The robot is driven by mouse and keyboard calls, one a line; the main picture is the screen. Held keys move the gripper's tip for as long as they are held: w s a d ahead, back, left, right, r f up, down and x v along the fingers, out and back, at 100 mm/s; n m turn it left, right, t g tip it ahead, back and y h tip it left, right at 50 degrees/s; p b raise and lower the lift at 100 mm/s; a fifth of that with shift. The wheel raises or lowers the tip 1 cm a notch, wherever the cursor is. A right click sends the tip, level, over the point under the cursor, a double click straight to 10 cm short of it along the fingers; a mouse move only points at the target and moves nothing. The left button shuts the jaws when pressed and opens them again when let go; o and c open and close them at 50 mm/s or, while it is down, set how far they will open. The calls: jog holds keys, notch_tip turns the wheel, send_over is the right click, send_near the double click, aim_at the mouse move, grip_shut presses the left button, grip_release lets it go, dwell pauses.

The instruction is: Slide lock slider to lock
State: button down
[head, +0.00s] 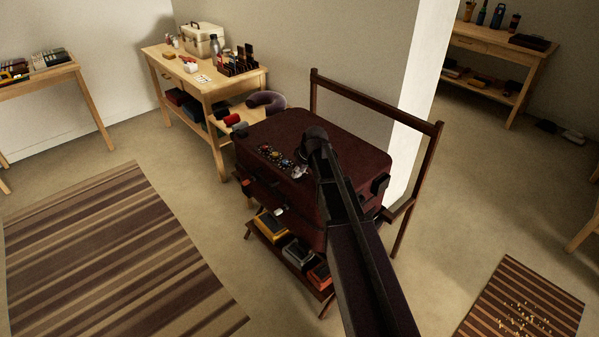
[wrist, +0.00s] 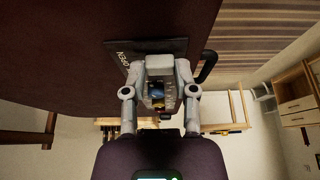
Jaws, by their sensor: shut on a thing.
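The fingers hide part of the plate, so the slider's exact position is unclear. In the head view my arm hides much of my gripper (head: 300,172).
A black handle (wrist: 208,66) stands out beside the plate. The rack's wooden frame (head: 375,98) rises behind the suitcase, near a wall corner. Boxes (head: 298,252) sit on its lower shelf. A cluttered wooden table (head: 208,85) stands behind left. The striped rug (head: 110,250) is clear.

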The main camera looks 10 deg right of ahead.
aim_at(291, 171)
jog(key=shift+w+a, duration=0.45)
jog(key=shift+w, duration=0.3)
jog(key=shift+w+a, duration=0.4)
jog(key=shift+w, duration=0.3)
jog(key=shift+c, duration=2)
grip_release()
jog(key=shift+w, duration=0.1)
jog(key=shift+s, duration=0.2)
